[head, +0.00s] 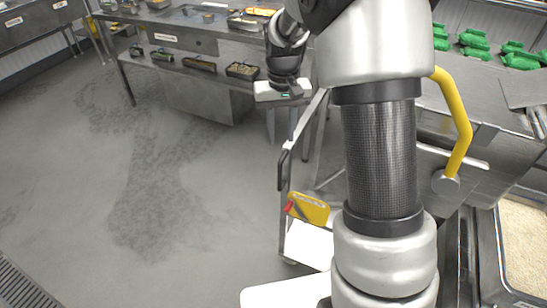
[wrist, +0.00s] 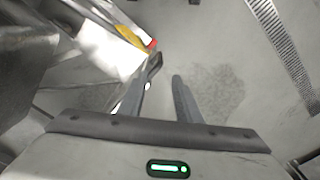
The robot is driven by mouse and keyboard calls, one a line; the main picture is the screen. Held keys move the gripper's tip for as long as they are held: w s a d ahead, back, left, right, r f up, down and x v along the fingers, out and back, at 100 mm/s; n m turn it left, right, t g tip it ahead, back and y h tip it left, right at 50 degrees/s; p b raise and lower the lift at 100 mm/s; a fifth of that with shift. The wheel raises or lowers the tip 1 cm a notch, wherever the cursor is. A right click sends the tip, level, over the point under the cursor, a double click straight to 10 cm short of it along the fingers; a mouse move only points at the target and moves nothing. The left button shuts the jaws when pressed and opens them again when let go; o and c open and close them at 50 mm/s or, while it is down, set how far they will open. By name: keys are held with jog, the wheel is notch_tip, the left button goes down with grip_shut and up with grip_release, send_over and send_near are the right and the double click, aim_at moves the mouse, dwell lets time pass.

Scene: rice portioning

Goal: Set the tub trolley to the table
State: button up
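A steel-framed trolley (head: 288,200) stands partly behind my arm in the head view, with a black upright handle (head: 283,170) on its left side. A yellow part with a red end (head: 308,208) shows low on it, and also in the wrist view (wrist: 132,38). I take this frame to be the tub trolley; my arm hides much of it. My gripper (head: 284,92) is above the handle in the head view. In the wrist view, my gripper (wrist: 165,85) has its fingers apart with floor between. The left finger overlaps a dark handle-like part; contact is unclear.
A steel table (head: 185,25) with pans and a lower shelf stands at the back left. A counter (head: 470,85) with several green items (head: 475,42) is at the right. A tub of rice (head: 525,245) sits at the lower right. The grey floor at left is clear.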

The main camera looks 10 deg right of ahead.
aim_at(280, 175)
notch_tip(280, 175, down, 18)
jog(key=shift+w+r+b, duration=0.1)
jog(key=shift+r+b, duration=0.05)
jog(key=shift+b, duration=0.7)
grip_shut()
